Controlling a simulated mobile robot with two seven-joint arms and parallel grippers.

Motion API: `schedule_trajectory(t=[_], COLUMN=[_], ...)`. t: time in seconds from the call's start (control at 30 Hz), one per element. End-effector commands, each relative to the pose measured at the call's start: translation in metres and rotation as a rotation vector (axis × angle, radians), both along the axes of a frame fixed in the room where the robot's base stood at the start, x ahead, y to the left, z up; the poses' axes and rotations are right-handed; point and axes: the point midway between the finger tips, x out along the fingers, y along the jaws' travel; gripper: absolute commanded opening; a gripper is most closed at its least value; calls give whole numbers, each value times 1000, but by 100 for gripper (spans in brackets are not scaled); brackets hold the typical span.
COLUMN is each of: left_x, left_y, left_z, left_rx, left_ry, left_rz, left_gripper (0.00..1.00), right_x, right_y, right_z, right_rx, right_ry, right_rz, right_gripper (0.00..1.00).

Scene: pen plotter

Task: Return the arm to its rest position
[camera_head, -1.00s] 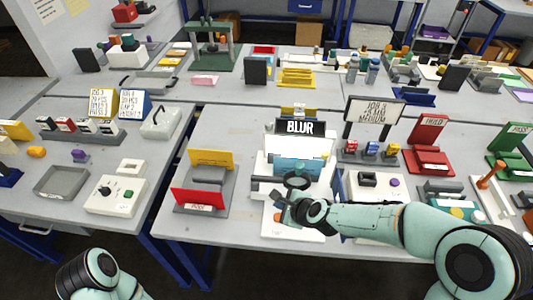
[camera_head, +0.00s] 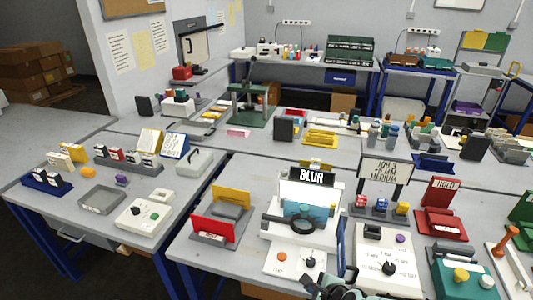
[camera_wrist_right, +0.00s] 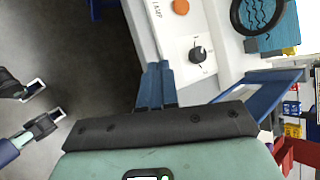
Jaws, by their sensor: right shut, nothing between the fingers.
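My right gripper (camera_head: 346,273) is at the bottom edge of the head view, beside the front of the white machine (camera_head: 286,257) under the "BLUR" sign (camera_head: 312,177). In the right wrist view its blue fingers (camera_wrist_right: 156,86) are together with nothing between them. They are seen over the floor and the table's edge, beside the white panel with an orange button (camera_wrist_right: 181,7) and a black knob (camera_wrist_right: 197,54). I see no contact with the panel.
A white box with a dial (camera_head: 388,262) stands right of the machine, and a red and yellow holder (camera_head: 215,228) stands left. A red stand (camera_head: 440,205) and teal box (camera_head: 462,278) are further right. Open floor (camera_wrist_right: 80,50) lies beyond the table edge.

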Motion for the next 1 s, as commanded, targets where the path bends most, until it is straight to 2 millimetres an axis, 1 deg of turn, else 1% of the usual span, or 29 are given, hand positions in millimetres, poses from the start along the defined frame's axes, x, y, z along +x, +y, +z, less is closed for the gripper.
schedule_trajectory(t=[0.03,0.17,0.2,0.27,0.3,0.37,0.4,0.47,0.5,0.6,0.7,0.8,1.0], left_x=[2,4,4,5,6,7,7,8,9,10,11,11,11], left_y=[0,0,1,1,1,0,0,0,0,0,0,0,0], left_z=[2,6,7,9,10,12,14,15,17,19,20,20,20], left_rx=[1,1,1,2,1,1,1,1,1,1,1,1,1], left_ry=[-3,-5,-7,-8,-8,-9,-9,-11,-11,-12,-13,-13,-13], left_rz=[1,1,1,1,2,1,1,0,0,1,1,1,1], left_gripper=[57,57,57,57,57,57,57,57,57,57,57,57,57], right_x=[-13,-45,-58,-82,-100,-133,-155,-189,-209,-252,-278,-290,-291], right_y=[-3,-7,-8,-8,-8,-7,-6,-4,-3,-1,1,1,1], right_z=[-34,-97,-117,-148,-168,-198,-215,-237,-248,-266,-274,-277,-278], right_rx=[-51,-196,-239,-299,-339,-390,-418,-446,-460,-471,-472,-471,-472], right_ry=[46,100,117,145,160,181,189,194,191,174,154,140,137], right_rz=[60,258,330,454,549,706,814,972,1069,1267,1390,1446,1453], right_gripper=[0,0,0,0,0,0,0,0,0,0,0,0,0])
